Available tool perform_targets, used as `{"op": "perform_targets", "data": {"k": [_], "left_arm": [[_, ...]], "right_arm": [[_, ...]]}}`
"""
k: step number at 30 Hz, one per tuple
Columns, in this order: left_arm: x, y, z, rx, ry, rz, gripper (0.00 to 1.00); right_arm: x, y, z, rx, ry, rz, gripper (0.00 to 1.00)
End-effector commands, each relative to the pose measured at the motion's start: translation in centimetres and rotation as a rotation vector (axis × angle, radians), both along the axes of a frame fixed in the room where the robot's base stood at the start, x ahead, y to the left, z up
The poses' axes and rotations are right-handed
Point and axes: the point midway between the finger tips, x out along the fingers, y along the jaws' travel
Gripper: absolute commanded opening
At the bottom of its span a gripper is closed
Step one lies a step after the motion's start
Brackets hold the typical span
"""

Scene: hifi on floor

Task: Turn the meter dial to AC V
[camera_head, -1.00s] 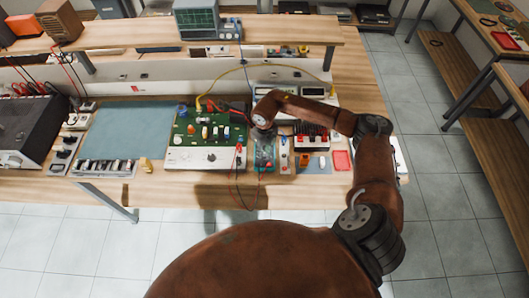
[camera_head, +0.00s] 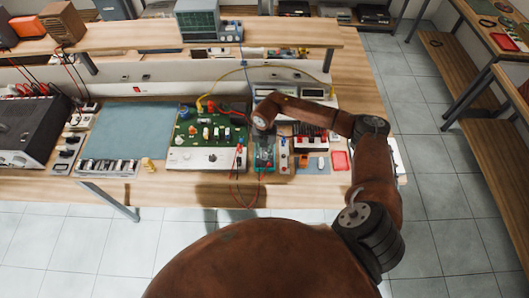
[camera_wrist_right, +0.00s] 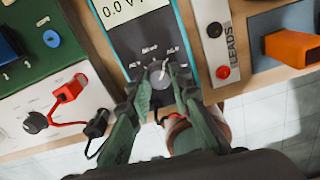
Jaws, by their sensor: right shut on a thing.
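The meter (camera_head: 264,160) lies on the bench near its front edge, with a teal case and dark face. It fills the middle of the right wrist view, with its lit display (camera_wrist_right: 125,8) at the top edge. Its round grey dial (camera_wrist_right: 160,84) sits below the display, and small white labels around it are too blurred to read surely. A light mark on the dial points roughly up towards the display. My right gripper (camera_wrist_right: 159,88) is shut on the dial, one green finger on each side. In the head view the right gripper (camera_head: 262,138) is over the meter. My left gripper is not in view.
A green circuit board (camera_head: 210,130) with a white panel (camera_head: 205,158) stands left of the meter, with red and black leads near it. A grey "LEADS" strip (camera_wrist_right: 212,40) and an orange block (camera_wrist_right: 292,47) lie to the right. A blue mat (camera_head: 125,130) lies clear farther left.

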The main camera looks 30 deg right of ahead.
Motion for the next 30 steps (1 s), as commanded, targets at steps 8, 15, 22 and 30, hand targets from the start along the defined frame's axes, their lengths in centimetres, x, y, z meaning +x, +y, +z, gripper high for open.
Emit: {"op": "perform_targets", "data": {"k": [8, 15, 22, 30], "left_arm": [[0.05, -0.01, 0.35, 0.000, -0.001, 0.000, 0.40], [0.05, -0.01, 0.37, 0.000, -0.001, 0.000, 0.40], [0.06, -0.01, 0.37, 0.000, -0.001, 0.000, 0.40], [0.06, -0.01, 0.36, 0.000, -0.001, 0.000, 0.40]], "right_arm": [[0.07, 0.02, 0.12, 0.000, -0.001, -0.084, 0.00], [0.06, 0.03, 0.08, 0.001, -0.001, -0.101, 0.00], [0.05, 0.04, 0.07, 0.001, -0.001, -0.100, 0.00], [0.02, 0.03, 0.04, 0.001, -0.001, -0.099, 0.35]]}}
